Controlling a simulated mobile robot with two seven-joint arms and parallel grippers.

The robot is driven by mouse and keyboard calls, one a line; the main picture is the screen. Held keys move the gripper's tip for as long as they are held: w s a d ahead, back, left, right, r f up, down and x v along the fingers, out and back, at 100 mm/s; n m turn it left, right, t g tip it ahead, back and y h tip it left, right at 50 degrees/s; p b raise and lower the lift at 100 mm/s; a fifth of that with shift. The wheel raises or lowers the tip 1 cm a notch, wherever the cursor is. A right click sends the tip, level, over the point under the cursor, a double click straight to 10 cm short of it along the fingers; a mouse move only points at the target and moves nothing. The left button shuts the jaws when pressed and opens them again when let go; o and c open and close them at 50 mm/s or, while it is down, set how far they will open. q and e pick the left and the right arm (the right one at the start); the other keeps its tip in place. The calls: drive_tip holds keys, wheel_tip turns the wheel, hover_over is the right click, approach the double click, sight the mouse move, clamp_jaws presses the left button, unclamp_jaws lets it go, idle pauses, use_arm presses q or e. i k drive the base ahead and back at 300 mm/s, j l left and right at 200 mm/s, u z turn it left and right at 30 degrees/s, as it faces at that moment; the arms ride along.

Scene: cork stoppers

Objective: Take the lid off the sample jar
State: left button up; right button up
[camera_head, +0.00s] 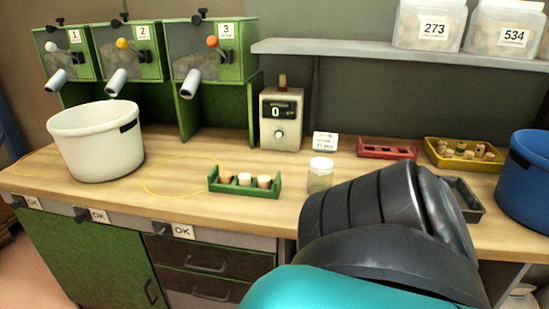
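The sample jar (318,182) is a small clear jar standing upright on the wooden bench, near the middle of the head view. Its pale, whitish lid (321,163) sits on top of it. The black and teal links of my arm come in from the bottom right, and their dark edge lies close to the jar's right side in the picture. Neither of my grippers shows. I cannot tell whether one is hidden behind the arm links.
A green rack (244,187) with cork stoppers stands left of the jar. Behind are a gauge box (281,118), a small label card (325,141), a red tray (387,148) and a yellow tray (463,154). A white pot (97,141) stands left, a blue pot (526,180) right.

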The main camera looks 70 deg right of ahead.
sight(317, 182)
drive_tip(key=z, duration=2)
